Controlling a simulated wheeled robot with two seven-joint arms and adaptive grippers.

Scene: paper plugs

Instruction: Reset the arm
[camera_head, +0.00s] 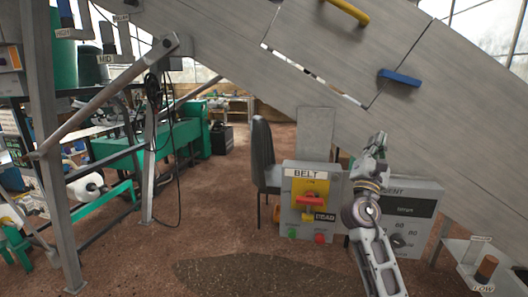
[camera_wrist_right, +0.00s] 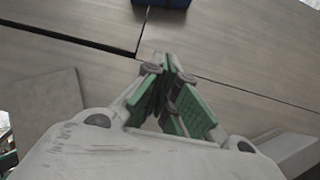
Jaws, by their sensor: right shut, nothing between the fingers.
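My right arm comes up from the bottom in the head view, in front of the grey control boxes. My right gripper (camera_head: 378,140) is raised near the slanted grey panel (camera_head: 340,60). In the right wrist view, my right gripper (camera_wrist_right: 172,68) has its green-padded fingers together at the tips, with nothing held. The slanted panel fills the background there, with part of a blue handle (camera_wrist_right: 165,3) at the top edge. I cannot tell whether the fingertips touch the panel. My left gripper is not in view.
A box labelled BELT (camera_head: 289,190) has a red handle (camera_head: 309,201). A second grey box (camera_head: 425,192) is partly hidden by my arm. A yellow handle (camera_head: 345,11) and a blue handle (camera_head: 400,77) sit on the panel. A dark chair (camera_head: 264,155) stands behind.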

